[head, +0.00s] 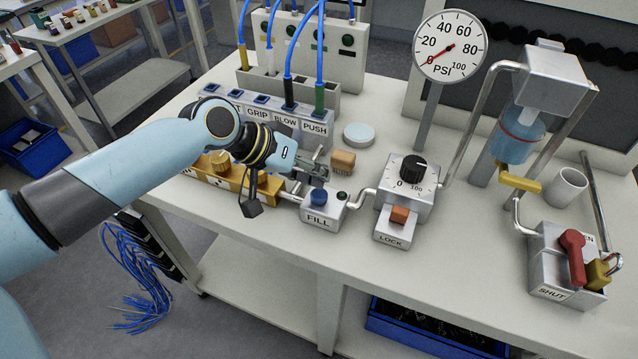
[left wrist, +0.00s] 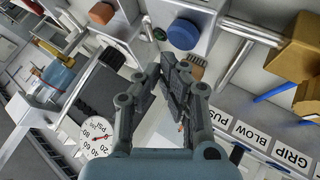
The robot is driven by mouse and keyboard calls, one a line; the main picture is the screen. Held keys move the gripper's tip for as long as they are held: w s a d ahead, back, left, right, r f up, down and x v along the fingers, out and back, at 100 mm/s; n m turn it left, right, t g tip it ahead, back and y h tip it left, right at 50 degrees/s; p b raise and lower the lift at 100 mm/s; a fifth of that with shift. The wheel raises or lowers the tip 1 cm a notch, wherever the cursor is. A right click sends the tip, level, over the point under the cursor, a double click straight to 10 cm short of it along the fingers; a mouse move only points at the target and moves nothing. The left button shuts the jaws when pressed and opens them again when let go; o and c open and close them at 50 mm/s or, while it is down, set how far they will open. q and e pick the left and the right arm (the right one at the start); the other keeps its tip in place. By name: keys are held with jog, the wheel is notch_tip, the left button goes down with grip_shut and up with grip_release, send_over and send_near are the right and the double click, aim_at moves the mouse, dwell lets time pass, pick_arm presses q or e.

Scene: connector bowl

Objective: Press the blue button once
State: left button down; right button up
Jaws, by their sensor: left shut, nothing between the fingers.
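The blue button (head: 319,196) is a round knob on top of the small grey box labelled FILL (head: 320,216). In the left wrist view the blue button (left wrist: 184,34) shows just beyond the fingertips. My left gripper (head: 318,176) is shut and empty. It is above and behind the button in the head view, and a gap shows between them. The closed fingers also show in the left wrist view (left wrist: 172,66). My right gripper is in neither view.
A small green light (head: 343,196) sits beside the button. A grey box with a black dial (head: 412,167) and an orange LOCK button (head: 399,214) stands to the right. A wooden brush (head: 343,161) lies behind. A pressure gauge (head: 451,48) stands at the back.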

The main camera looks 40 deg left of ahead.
aim_at(317, 191)
pick_arm(q)
notch_tip(317, 191, up, 5)
jog(key=p, duration=0.4)
jog(key=shift+f, duration=0.15)
dwell(0.5)
jog(key=s+r+m+g+y, duration=0.2)
jog(key=s+r+y, duration=0.15)
jog(key=s, duration=0.65)
jog(key=s+r+m+g+y, duration=0.1)
jog(key=s+r+g+y, duration=0.15)
jog(key=s+r, duration=0.45)
jog(key=s+a+f+b, duration=0.15)
jog(key=f+b, duration=0.45)
jog(key=f, duration=1.4)
jog(key=s+a+f+b, duration=0.1)
jog(key=s+f+b, duration=0.4)
jog(key=f, duration=1.5)
jog(key=s+f+b, duration=0.4)
jog(key=s+f, duration=0.1)
jog(key=f, duration=0.4)
jog(key=s+a+f+g+b, duration=0.1)
jog(key=s+f+b, duration=0.3)
jog(key=f, duration=0.5)
jog(key=s+f+g+b, duration=0.1)
jog(key=s+f+b, duration=0.3)
jog(key=s+f, duration=0.3)
notch_tip(317, 191, down, 3)
jog(key=shift+s+a+r+n, duration=0.1)
jog(key=shift+s+a+n, duration=0.1)
jog(key=shift+s+n, duration=0.1)
